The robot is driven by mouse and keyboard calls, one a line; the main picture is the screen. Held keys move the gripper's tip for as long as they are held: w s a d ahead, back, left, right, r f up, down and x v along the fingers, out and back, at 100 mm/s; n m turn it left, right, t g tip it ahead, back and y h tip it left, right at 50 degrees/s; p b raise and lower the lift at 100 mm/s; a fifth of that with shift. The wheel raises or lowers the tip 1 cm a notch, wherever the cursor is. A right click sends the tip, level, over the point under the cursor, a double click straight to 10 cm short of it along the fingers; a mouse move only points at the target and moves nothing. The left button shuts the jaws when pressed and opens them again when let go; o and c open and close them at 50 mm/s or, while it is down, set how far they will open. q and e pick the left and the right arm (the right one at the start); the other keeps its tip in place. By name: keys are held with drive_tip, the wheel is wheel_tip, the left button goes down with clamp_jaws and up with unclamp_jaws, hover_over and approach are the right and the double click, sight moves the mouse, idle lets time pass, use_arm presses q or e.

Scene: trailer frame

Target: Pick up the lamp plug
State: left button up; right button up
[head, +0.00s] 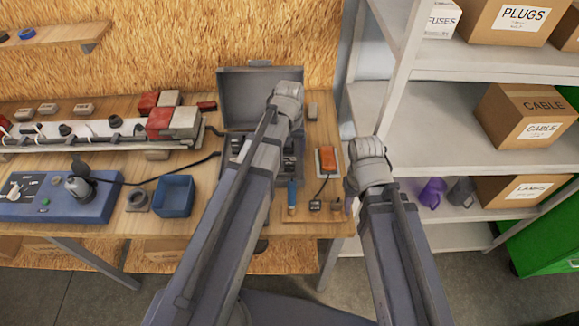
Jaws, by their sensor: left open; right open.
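A small black plug (315,205) lies on the wooden bench top, on a cable from an orange lamp (327,158) on a pale base. It looks like the lamp plug. My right gripper (351,188) is just right of it, over the bench's right edge; its fingers are mostly hidden behind the wrist. My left gripper (283,110) is over the open grey toolbox (245,100), with its fingers hidden by my arm. Both grippers are open, and I see nothing held.
A blue tester (60,197) with a large dark plug, a blue tray (174,196) and a blue-handled screwdriver (292,196) are on the bench. A trailer light bar (100,133) lies behind. Shelves with boxes stand right, including a PLUGS box (518,18).

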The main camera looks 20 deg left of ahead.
sight(289, 162)
use_arm(q)
drive_tip(key=shift+w+f+b, duration=0.2)
drive_tip(key=shift+f+b, duration=2.95)
drive_tip(key=shift+f, duration=0.45)
use_arm(e)
drive_tip(key=shift+f, duration=3.55)
use_arm(q)
drive_tip(key=shift+r, duration=0.15)
use_arm(e)
drive_tip(key=shift+r, duration=0.1)
use_arm(q)
drive_tip(key=c, duration=0.9)
